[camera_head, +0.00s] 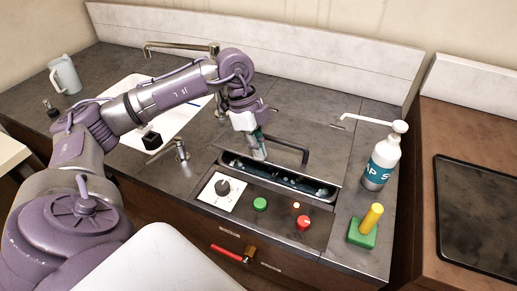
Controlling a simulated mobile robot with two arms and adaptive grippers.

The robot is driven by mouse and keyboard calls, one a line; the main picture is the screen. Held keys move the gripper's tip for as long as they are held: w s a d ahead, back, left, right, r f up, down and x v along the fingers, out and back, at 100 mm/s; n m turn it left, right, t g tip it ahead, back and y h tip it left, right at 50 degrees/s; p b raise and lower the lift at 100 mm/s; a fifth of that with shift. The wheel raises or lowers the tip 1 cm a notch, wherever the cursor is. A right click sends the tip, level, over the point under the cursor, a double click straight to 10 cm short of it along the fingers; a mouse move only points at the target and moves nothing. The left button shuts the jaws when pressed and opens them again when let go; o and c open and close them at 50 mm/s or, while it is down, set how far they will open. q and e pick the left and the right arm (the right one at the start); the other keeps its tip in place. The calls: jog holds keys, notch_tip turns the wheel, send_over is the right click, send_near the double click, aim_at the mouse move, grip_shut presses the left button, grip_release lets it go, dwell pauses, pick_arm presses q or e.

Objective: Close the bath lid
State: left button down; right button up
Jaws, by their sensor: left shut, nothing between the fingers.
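The bath is set into the grey counter, and its opening (285,183) shows as a long dark slot with something shiny inside. The bath lid (312,168) is a grey panel behind the slot, with a black bar handle (290,143) on it. The lid does not cover the front strip of the bath; its exact tilt is hard to tell. My left gripper (259,154) is shut and empty, pointing down at the lid's front edge, left of the handle. Whether its tips touch the lid cannot be told. My right gripper is out of view.
In front of the slot are a dial (223,187), a green button (260,204) and a red knob (303,222). A soap pump bottle (382,165) and a green block with a yellow handle (362,234) stand right.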

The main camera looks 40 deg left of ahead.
aim_at(260, 181)
pick_arm(q)
jog(key=f+b, duration=0.2)
jog(key=s+f+t+b, duration=0.1)
jog(key=f+b, duration=0.1)
jog(key=f+t+b, duration=0.1)
jog(key=f+b, duration=0.1)
jog(key=b, duration=0.1)
jog(key=shift+s+d+f+y, duration=0.15)
jog(key=shift+s+f+y, duration=0.05)
jog(key=shift+s+y, duration=0.1)
jog(key=shift+f+b, duration=0.2)
jog(key=shift+b, duration=0.15)
jog(key=shift+s, duration=0.15)
jog(key=shift+d, duration=0.1)
